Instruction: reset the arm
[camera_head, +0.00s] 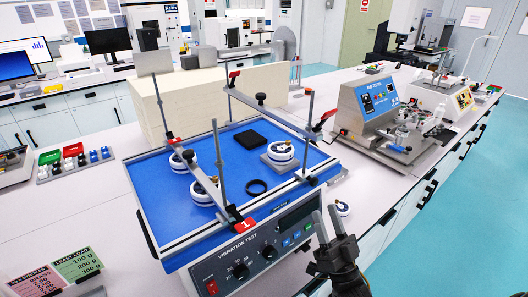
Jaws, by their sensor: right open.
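My right gripper (327,227) is in the lower middle of the head view, its two fingers pointing up and apart with nothing between them. It is in front of the right end of the vibration tester's control panel (245,262). A small white round piece (342,208) shows just right of the fingertips. My left gripper is not in view.
The tester's blue plate (160,208) carries white round weights (280,151), a black square pad (250,139), a black ring (257,187), upright posts and clamp bars. A blue-fronted machine (372,100) stands behind right.

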